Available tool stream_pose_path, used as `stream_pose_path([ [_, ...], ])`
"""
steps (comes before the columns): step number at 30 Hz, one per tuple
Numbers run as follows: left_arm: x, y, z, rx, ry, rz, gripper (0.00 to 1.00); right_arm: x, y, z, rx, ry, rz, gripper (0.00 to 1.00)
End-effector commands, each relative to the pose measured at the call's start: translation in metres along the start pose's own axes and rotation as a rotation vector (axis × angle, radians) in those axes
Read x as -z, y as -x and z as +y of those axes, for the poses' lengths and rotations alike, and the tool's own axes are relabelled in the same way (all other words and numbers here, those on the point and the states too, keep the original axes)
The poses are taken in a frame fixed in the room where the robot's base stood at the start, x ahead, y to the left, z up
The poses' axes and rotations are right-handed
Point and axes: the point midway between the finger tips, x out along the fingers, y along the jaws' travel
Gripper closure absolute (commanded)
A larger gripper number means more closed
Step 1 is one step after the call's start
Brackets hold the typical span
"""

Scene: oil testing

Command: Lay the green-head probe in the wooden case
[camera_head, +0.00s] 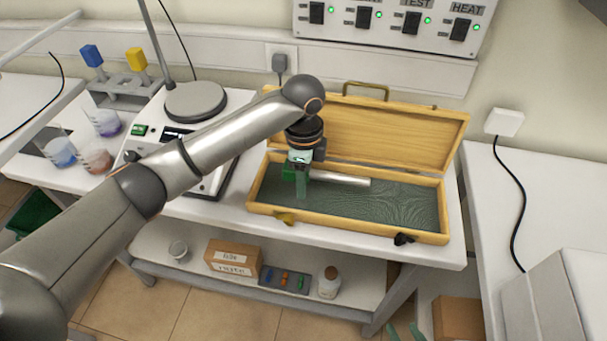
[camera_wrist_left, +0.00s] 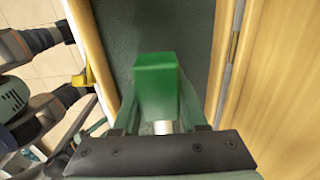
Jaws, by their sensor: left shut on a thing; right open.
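The wooden case (camera_head: 345,221) stands open on the bench, its lid tilted up at the back and its floor lined dark green. My left gripper (camera_head: 303,186) reaches down into its left part, shut on the green-head probe. The probe's green head (camera_head: 288,173) is left of the fingers and its silver shaft (camera_head: 345,179) points right, roughly level. In the left wrist view the green head (camera_wrist_left: 157,82) shows beyond the fingers over the lining. I cannot tell whether the probe touches the lining. My right gripper (camera_head: 404,331) shows only its green fingertips, apart, at the bottom edge.
A hot-plate device (camera_head: 195,101) stands left of the case, with beakers (camera_head: 97,161) and a rack (camera_head: 128,93) further left. The lower shelf holds a cardboard box (camera_head: 232,258) and a bottle (camera_head: 329,282). The case's right half is empty.

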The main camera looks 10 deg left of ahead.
Motion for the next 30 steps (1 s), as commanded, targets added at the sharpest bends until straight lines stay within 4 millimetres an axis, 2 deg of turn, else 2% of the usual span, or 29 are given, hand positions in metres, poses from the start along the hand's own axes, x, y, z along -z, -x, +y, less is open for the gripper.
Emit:
stream_pose_path([
  [10,0.0002,-0.002,0.0,0.0,0.0,0.0,1.0,0.0008,0.0,0.0001,0.0,0.0,0.002,0.5],
  [11,0.0002,-0.002,0.0,0.0,0.0,0.0,0.57,0.0008,0.0,0.0001,0.0,0.0,0.002,0.5],
  [12,0.0002,-0.002,0.0001,0.0,0.0,0.0,0.53,0.0009,0.0,0.0001,0.0,0.0,0.002,0.5],
  [20,0.0001,-0.002,0.0001,0.0,0.0,-0.001,0.23,0.0011,0.0,0.0001,0.0,0.0,0.002,0.5],
  [30,0.0002,0.0031,-0.0003,0.001,0.0,0.0,0.23,0.0011,-0.0001,0.0002,0.0,0.0,0.002,0.5],
])
